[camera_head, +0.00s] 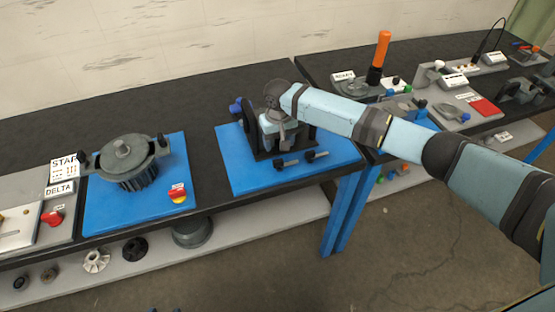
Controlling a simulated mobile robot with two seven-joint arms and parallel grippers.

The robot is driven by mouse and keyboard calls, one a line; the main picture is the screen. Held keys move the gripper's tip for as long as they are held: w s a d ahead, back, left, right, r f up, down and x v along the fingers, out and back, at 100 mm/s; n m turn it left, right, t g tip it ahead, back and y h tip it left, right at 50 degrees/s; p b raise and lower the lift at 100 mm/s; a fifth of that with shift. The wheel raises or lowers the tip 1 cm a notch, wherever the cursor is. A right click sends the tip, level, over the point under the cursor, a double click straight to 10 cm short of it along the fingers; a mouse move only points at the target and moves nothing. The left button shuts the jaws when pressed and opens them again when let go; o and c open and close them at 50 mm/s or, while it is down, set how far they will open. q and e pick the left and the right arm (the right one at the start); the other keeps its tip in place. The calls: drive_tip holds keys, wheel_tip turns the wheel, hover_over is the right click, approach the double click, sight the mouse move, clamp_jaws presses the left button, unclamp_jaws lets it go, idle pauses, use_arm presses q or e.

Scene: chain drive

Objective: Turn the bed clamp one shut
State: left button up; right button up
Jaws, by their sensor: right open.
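A dark machine bed (270,154) with black upright plates stands on the right blue mat (235,175). Two small dark handles, which look like bed clamps, stick out along its front edge: a left one (287,163) and a right one (317,155). I cannot tell which of them is clamp one, or whether either is turned shut. My right gripper (285,140) points down over the bed, just above and behind the left handle. It is open, and I see no contact with a handle. The wrist hides part of the machine. My left gripper is not in view.
A blue knob (236,106) is beside the machine's left side. An orange-handled tool (380,55) stands on the right bench. The black bench behind the mats is clear.

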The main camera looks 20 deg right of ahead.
sight(278, 161)
wheel_tip(278, 161, down, 9)
drive_tip(key=shift+a+r+p, duration=0.1)
drive_tip(key=shift+p, duration=0.2)
drive_tip(key=c, duration=0.9)
